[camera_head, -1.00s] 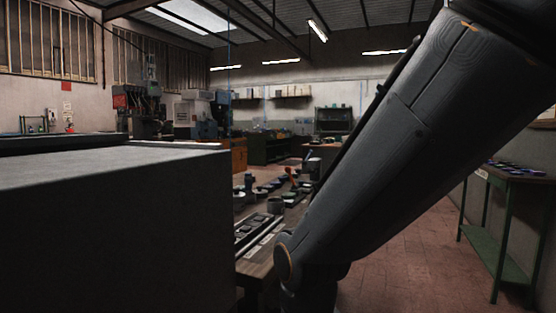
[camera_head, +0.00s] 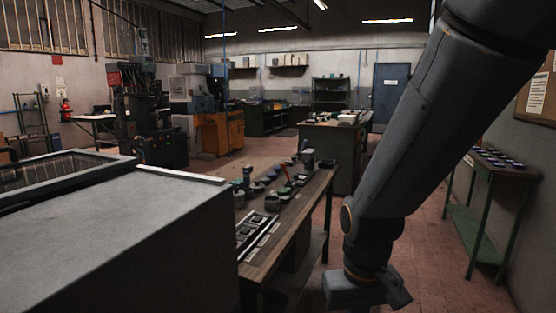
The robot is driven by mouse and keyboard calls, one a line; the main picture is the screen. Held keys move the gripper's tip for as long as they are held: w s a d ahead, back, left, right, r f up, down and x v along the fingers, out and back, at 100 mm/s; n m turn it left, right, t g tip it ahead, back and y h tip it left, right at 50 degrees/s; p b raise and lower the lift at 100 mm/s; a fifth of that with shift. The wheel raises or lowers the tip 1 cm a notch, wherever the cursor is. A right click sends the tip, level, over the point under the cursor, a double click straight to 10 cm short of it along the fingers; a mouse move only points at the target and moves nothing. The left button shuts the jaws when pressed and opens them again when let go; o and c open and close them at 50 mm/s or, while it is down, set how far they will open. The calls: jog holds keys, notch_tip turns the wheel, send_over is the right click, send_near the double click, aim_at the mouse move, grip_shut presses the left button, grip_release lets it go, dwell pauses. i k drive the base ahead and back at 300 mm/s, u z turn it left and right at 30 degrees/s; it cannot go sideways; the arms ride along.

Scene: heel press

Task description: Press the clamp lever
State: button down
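I cannot make out a clamp lever for certain. A small orange-red upright piece (camera_head: 285,173) stands among the small items on the long wooden workbench (camera_head: 290,232); it is too small to tell whether it is a lever. My arm comes down from the upper right, in front of the right side of the view, and ends in a dark wrist part low in the picture, right of the bench. No gripper fingers show, and whatever lies past the wrist is hidden or below the frame. The wrist is apart from the bench items in the picture.
A green side table (camera_head: 500,165) stands at the right wall. Machines (camera_head: 150,115) and a second bench (camera_head: 340,135) are behind. Red tiled floor is clear right of the workbench.

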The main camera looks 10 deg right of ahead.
aim_at(283, 165)
jog(key=z, duration=0.2)
jog(key=i, duration=0.65)
jog(key=z, duration=0.35)
jog(key=i, duration=1.65)
jog(key=u, duration=0.2)
